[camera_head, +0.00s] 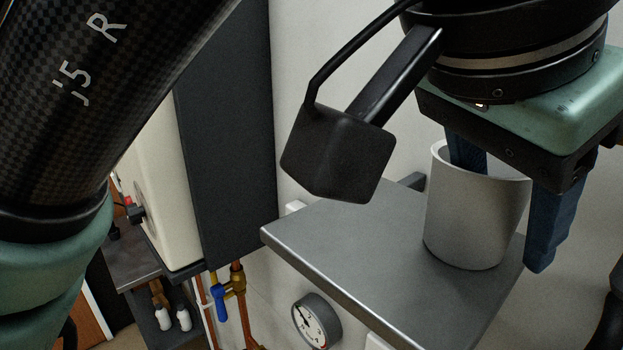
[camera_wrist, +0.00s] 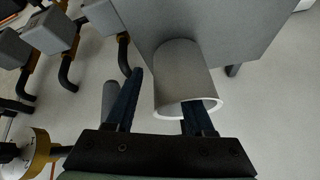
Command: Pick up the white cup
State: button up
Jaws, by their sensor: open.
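The white cup (camera_head: 465,225) stands upright on a grey metal shelf (camera_head: 350,252), near its right edge. It also shows in the wrist view (camera_wrist: 180,72), with its rim facing the camera. My gripper (camera_head: 508,215) is open and straddles the cup wall. One blue finger reaches into the cup's mouth and its tip is hidden inside. The other finger hangs outside the cup, to the right in the head view. In the wrist view my gripper (camera_wrist: 166,88) has its left finger outside the cup and its right finger at the mouth. I cannot tell whether either finger touches the wall.
A round gauge (camera_head: 316,320) sits below the shelf's front edge. A blue-handled valve (camera_head: 221,304) on copper pipes is left of it. A tall dark panel (camera_head: 225,135) stands behind at left. Two small white bottles (camera_head: 173,319) stand low at left. The shelf's left part is clear.

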jog(key=shift+w+d+f, duration=0.1)
grip_shut()
dwell(0.6)
